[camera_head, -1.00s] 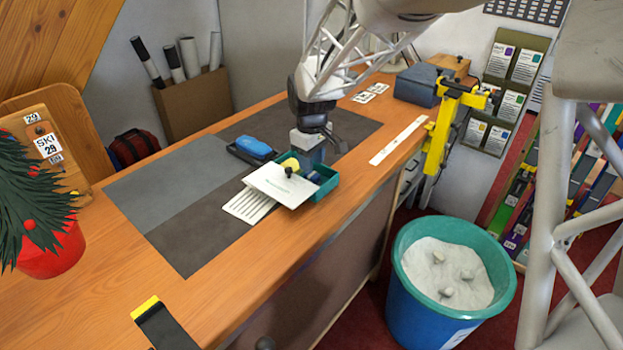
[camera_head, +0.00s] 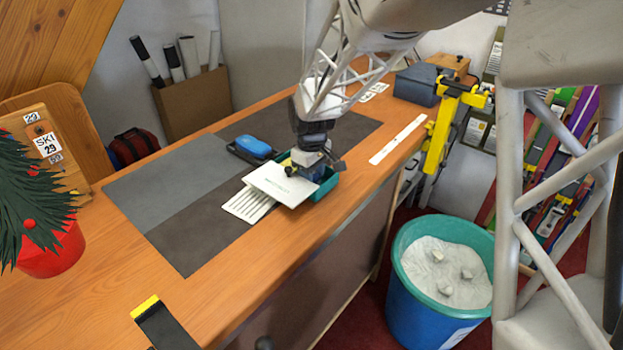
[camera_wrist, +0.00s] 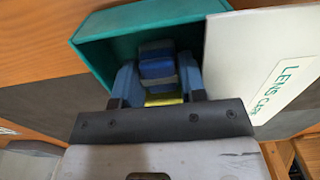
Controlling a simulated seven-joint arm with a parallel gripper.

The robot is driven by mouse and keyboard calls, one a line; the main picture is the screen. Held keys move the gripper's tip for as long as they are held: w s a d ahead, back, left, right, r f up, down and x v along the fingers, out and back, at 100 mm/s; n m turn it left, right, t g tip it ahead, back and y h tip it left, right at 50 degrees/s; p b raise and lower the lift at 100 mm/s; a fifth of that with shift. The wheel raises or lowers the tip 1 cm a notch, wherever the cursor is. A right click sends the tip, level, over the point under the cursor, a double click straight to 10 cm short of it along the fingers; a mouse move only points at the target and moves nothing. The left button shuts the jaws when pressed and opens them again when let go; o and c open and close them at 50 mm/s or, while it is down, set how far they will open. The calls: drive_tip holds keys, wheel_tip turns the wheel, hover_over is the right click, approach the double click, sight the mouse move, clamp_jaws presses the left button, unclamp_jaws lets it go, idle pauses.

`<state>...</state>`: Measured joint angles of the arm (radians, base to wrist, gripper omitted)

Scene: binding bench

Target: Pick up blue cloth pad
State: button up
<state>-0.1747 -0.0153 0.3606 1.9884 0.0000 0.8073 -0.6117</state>
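A small blue pad (camera_wrist: 157,66) with a greyish band sits in the green open box (camera_wrist: 95,48) in the wrist view. In the head view the box (camera_head: 323,188) is largely hidden by my gripper and a white card. My gripper (camera_head: 309,165) is down at the box. In the wrist view its blue fingers (camera_wrist: 160,84) are apart, one on each side of the pad, very close to it. I cannot tell whether they touch it. A yellow item (camera_wrist: 163,99) shows between the fingers, nearer the wrist.
The white card marked "LENS CARE" (camera_head: 280,185) leans over the box's near side. A slotted white plate (camera_head: 247,205) lies beside it. A blue block on a black tray (camera_head: 254,147) is behind, left. The grey mat (camera_head: 165,190) is mostly clear. A bin (camera_head: 430,300) stands below the bench.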

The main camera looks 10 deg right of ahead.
drive_tip(key=shift+c, duration=0.3)
drive_tip(key=c, duration=0.6)
drive_tip(key=shift+r, duration=0.15)
drive_tip(key=shift+r, duration=4.85)
